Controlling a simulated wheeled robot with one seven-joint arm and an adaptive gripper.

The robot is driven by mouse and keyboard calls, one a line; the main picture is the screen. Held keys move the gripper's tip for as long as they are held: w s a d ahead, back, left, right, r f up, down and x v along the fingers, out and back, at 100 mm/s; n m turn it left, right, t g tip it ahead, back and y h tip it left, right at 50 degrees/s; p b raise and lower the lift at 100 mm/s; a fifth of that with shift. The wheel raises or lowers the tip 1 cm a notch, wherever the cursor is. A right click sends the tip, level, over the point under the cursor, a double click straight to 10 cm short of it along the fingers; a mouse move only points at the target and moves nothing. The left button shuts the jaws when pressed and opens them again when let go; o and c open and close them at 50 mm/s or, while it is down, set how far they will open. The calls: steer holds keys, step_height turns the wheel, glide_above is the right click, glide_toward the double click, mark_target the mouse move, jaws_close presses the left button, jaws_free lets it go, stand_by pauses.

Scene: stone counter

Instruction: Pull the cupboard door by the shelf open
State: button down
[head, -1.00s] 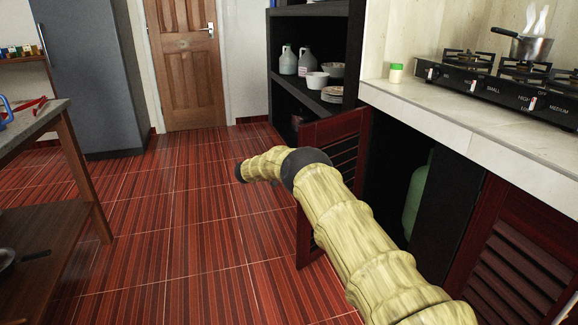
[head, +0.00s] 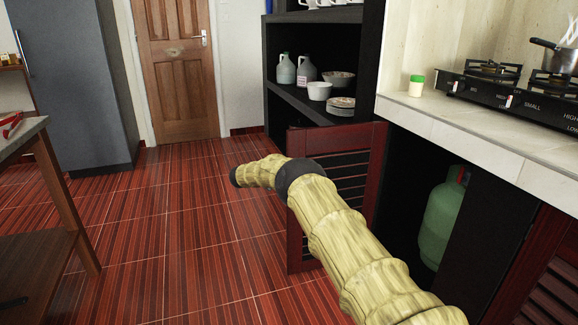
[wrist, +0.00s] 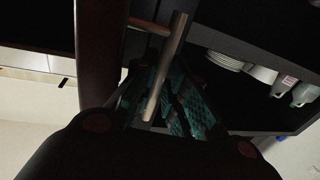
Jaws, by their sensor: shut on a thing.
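The dark red slatted cupboard door (head: 366,168) by the shelf stands swung out from the counter front, and the dark cupboard inside shows beside it. In the wrist view the door's edge (wrist: 98,60) runs down the left, with a metal bar handle (wrist: 166,65) standing off it. My gripper (wrist: 172,100), with teal-padded fingers, is shut around the handle. In the head view my sleeved arm reaches over the floor and covers part of the door; the fingers and the handle are hidden there.
A green gas cylinder (head: 441,222) stands inside the cupboard. A black shelf (head: 305,103) with jugs and bowls is behind the door. The counter (head: 480,135) with a stove is at right. A wooden table (head: 50,190) is at left; the tiled floor (head: 180,220) between is clear.

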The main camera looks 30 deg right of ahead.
steer(key=shift+d+r, duration=0.15)
steer(key=shift+d, duration=0.35)
steer(key=c, duration=1.8)
jaws_free()
steer(key=shift+w+a, duration=0.1)
steer(key=shift+a, duration=0.3)
steer(key=a, duration=1.2)
steer(key=shift+w, duration=0.3)
